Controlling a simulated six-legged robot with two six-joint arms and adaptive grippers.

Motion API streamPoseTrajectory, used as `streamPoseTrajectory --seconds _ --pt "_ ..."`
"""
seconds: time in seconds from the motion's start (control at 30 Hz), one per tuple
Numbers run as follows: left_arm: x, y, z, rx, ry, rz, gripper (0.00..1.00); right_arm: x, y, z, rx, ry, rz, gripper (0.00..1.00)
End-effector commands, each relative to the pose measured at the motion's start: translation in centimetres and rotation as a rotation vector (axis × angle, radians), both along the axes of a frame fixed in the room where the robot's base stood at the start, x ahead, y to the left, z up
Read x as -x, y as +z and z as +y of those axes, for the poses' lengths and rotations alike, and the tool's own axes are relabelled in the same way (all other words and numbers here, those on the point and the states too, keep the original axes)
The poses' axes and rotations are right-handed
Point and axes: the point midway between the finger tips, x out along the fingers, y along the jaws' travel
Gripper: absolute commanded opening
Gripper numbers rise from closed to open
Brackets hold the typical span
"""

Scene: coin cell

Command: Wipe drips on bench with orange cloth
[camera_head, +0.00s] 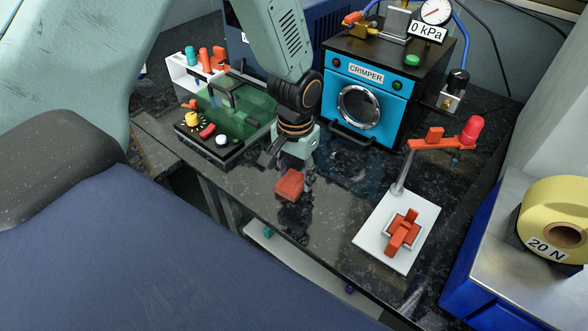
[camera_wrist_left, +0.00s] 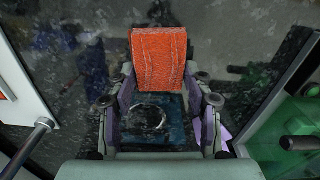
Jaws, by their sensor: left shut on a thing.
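My left gripper (camera_head: 288,168) reaches down over the dark glossy bench (camera_head: 262,192). It is shut on an orange cloth (camera_head: 289,184), folded into a small block. In the left wrist view the cloth (camera_wrist_left: 158,58) sits between the fingertips (camera_wrist_left: 160,85) and sticks out past them. I cannot tell whether the cloth touches the bench. A dark bluish patch with a pale arc (camera_wrist_left: 150,116) shows between the fingers in the wrist view; it may be a reflection. I cannot make out drips for certain. My right gripper is not in view.
A blue crimper (camera_head: 368,100) stands behind, right of the gripper. A green-topped unit with knobs (camera_head: 222,135) stands left. The bench's front edge is close.

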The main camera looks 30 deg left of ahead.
Motion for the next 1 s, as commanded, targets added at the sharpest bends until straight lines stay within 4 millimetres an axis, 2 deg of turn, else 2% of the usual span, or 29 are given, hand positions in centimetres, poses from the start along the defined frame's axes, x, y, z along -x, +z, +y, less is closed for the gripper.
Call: streamPoseTrajectory --seconds 0.03,0.1,0.27,0.8,1.0 --pt "-0.1 1.4 -0.1 0.000 -0.001 -0.004 0.16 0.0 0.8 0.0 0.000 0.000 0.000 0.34" --pt "0.0 2.8 -0.2 -0.001 -0.002 -0.003 0.16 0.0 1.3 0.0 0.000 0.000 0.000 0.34" --pt "0.0 3.5 -0.3 -0.001 -0.002 0.000 0.16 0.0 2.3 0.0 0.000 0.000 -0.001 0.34" --pt "-0.2 8.0 -0.2 0.000 -0.001 0.000 0.16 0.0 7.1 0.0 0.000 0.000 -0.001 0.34" --pt "-0.2 8.4 -0.2 0.000 -0.001 0.000 0.16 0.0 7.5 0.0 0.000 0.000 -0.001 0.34"
